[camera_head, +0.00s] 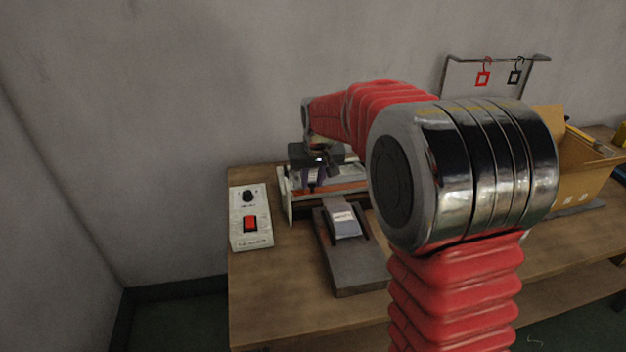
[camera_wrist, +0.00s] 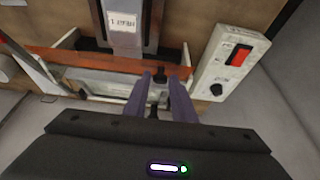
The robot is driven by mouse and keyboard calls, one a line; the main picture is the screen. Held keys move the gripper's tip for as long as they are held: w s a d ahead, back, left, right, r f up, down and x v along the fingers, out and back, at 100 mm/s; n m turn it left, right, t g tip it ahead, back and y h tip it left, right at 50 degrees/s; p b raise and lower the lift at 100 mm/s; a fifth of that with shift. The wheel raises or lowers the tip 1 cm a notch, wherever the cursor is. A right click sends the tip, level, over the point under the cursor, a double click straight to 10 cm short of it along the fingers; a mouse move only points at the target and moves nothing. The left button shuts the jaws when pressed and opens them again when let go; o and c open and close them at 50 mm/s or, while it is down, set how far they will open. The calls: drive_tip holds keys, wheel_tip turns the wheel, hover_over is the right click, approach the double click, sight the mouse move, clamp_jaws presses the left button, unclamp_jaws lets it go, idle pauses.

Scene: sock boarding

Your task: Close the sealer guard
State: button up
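The sealer stands on the bench, a white-sided frame (camera_head: 287,200) with an orange-red bar (camera_head: 348,187) across it; the bar also crosses the wrist view (camera_wrist: 100,66). A pale, see-through-looking panel (camera_wrist: 110,82) lies by the bar between the white sides. I cannot tell surely whether it is the guard or how far it is open. My gripper (camera_wrist: 160,78) is over the sealer, its two purple-grey fingers apart. My gripper also shows in the head view (camera_head: 316,178).
A white control box (camera_head: 250,225) with a red switch and black knob stands left of the sealer. A grey labelled pad (camera_head: 355,265) lies in front. A cardboard box (camera_head: 580,170) and a hook rack (camera_head: 495,58) are at right. My arm hides the bench middle.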

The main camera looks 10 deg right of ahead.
clamp_jaws()
drive_tip(key=shift+d, duration=0.1)
drive_tip(key=shift+s+f+t, duration=0.15)
drive_tip(key=shift+t, duration=0.15)
drive_tip(key=shift+s+f+t, duration=0.45)
drive_tip(key=shift+s+t, duration=0.1)
drive_tip(key=shift+t, duration=0.45)
wheel_tip(320, 180, down, 6)
drive_tip(key=s+t, duration=0.2)
drive_tip(key=t, duration=0.7)
drive_tip(key=shift+f+t, duration=0.1)
drive_tip(key=shift+t, duration=0.2)
drive_tip(key=shift+o, duration=1.9)
unclamp_jaws()
